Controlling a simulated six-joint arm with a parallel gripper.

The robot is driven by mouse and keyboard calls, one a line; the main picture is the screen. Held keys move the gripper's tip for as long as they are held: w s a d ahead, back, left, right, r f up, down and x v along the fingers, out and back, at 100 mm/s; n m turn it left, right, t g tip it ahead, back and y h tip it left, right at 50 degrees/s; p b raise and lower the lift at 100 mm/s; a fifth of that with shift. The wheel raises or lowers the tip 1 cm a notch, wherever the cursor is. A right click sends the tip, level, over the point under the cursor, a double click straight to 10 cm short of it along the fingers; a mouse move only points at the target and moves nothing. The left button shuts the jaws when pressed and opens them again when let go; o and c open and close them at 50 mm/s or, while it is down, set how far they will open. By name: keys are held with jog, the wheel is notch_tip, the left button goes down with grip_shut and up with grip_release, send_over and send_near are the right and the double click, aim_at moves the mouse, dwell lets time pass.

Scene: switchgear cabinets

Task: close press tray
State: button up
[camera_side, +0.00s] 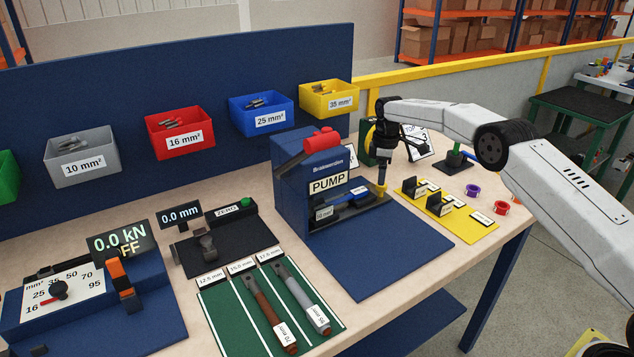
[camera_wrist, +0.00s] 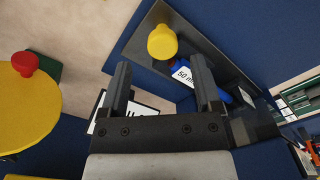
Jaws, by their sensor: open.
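The press (camera_side: 310,180) is a blue box labelled PUMP with a red part on top. Its dark tray (camera_side: 371,217) sticks out at the right, and a yellow knob (camera_side: 381,189) stands at its outer end. A blue piece (camera_side: 358,193) lies along the tray. My gripper (camera_side: 384,178) points down just above or beside the knob; contact cannot be told. In the wrist view my gripper (camera_wrist: 160,63) is open with nothing between its fingers. The knob (camera_wrist: 162,43) shows just beyond the fingertips, on the dark tray (camera_wrist: 203,37), near a blue piece marked 50 (camera_wrist: 184,72).
A yellow mat (camera_side: 475,230) with black holders lies right of the press. A green mat with two tools (camera_side: 270,315) lies front left. The blue mat (camera_side: 400,255) before the press is clear.

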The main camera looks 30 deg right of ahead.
jog(key=shift+r, duration=2.45)
jog(key=s+a+r+m+t, duration=0.1)
jog(key=s+a+m, duration=0.25)
jog(key=s, duration=0.35)
jog(key=s+a+r+m+t, duration=0.1)
jog(key=s+a+m, duration=0.1)
jog(key=s+a, duration=0.45)
jog(key=s+a+f+m, duration=0.1)
jog(key=s+f, duration=0.1)
jog(key=s, duration=0.9)
jog(key=s+a+f+m, duration=0.1)
jog(key=s+m, duration=0.1)
jog(key=s, duration=0.8)
jog(key=shift+s+a+f+t, duration=0.25)
jog(key=shift+s+f+t, duration=0.05)
jog(key=shift+s+f, duration=0.1)
jog(key=shift+m, duration=0.25)
